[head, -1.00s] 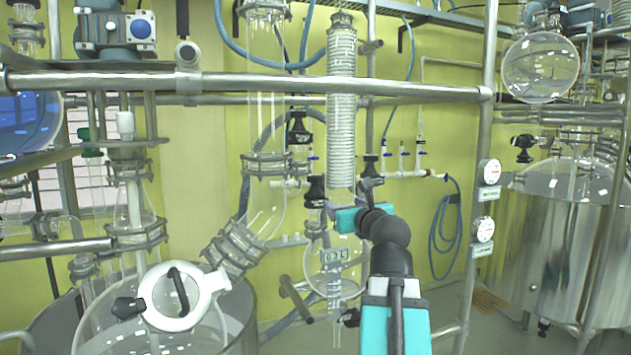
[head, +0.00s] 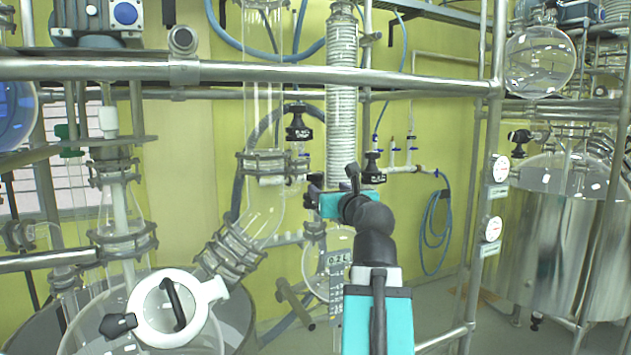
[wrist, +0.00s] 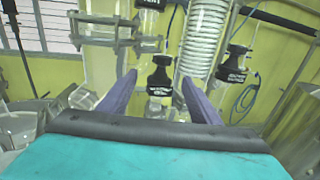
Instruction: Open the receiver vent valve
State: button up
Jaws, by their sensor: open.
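A black valve knob (wrist: 160,75) stands between my fingertips in the wrist view, a little beyond them and apart from them. Its label is too small to read. The same knob (head: 315,187) is partly hidden by my gripper in the head view, above the round glass receiver (head: 313,268). My gripper (wrist: 160,82) is open and empty, with one purple finger on each side of the knob. In the head view my gripper's far end hides most of the fingers.
Other black knobs stand close by, one higher (head: 299,122) and one to the right (head: 373,167). The coiled condenser (head: 341,110) rises behind. A horizontal steel rail (head: 270,72) crosses the front above my arm. A glass vessel (head: 160,320) stands at left.

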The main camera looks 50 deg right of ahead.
aim_at(316, 179)
jog(key=shift+d, duration=0.15)
jog(key=p+x, duration=0.4)
jog(key=x, duration=0.7)
jog(key=shift+w+d+r, duration=0.1)
jog(key=shift+w+d, duration=0.05)
jog(key=shift+d, duration=0.05)
jog(key=shift+p+x, duration=0.3)
jog(key=shift+x, duration=0.85)
